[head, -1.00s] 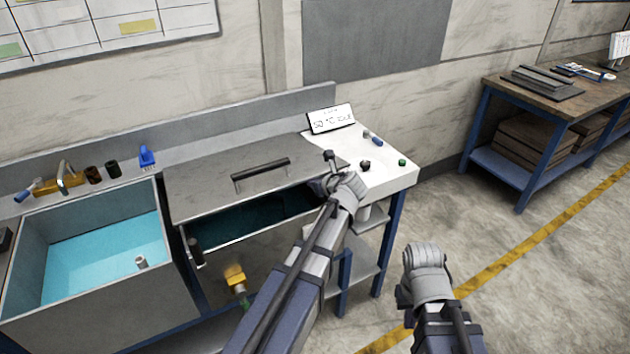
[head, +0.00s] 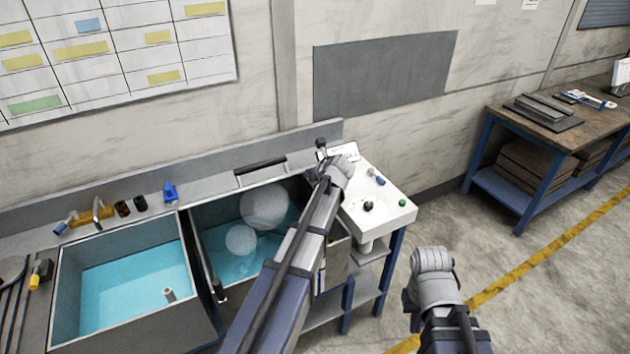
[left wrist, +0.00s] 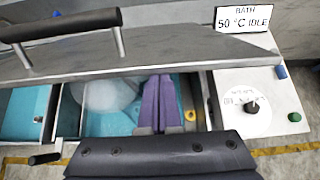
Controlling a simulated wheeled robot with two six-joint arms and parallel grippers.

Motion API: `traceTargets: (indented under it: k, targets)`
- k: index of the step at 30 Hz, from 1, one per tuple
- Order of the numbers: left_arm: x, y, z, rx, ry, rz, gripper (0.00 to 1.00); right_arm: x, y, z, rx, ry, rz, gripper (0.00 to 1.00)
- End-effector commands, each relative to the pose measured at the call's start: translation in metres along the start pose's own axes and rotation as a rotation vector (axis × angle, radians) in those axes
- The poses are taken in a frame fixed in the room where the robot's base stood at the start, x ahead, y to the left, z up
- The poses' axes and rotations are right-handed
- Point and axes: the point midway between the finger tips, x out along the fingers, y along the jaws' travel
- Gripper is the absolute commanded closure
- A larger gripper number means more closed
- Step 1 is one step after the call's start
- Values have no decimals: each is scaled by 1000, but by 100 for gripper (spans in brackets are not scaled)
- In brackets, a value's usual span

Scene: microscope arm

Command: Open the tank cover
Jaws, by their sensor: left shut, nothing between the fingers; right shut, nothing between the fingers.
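The grey tank cover (head: 283,171) stands tilted up at the back of the right tank (head: 214,268), seen nearly edge-on. Its black handle (head: 260,165) is at the top. In the left wrist view the cover (left wrist: 180,50) spans the frame, with the handle (left wrist: 60,24) at the left. The tank shows blue liquid and pale vapour. My left gripper (left wrist: 166,82) is shut and empty, its purple fingertips at the cover's lower edge; I cannot tell whether they touch. In the head view its arm hides part of the tank. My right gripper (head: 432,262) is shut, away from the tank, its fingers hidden.
An open tank (head: 130,280) with blue liquid is at the left. A white control panel (head: 375,205) with knobs and a display sign (head: 343,151) stands right of the covered tank. A workbench (head: 560,120) is at far right. Floor between is clear.

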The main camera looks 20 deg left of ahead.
Motion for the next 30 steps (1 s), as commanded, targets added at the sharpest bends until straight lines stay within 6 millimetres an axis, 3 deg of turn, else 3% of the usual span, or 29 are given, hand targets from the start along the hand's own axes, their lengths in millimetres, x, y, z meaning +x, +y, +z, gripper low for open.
traceTargets:
  k: [1, 12, 21, 30]
  targets:
    - [-5, -2, 25, 0, -3, 1, 100, -22, 2, 1, 0, -1, 0, 100]
    - [5, -2, 101, 1, -3, 1, 100, -76, 7, 5, 3, -3, -1, 100]
    - [14, -1, 133, 2, -4, 0, 100, -95, 8, 6, 16, -4, -2, 100]
    - [16, 0, 140, 1, -3, 0, 100, -98, 9, 7, 21, -4, -3, 100]
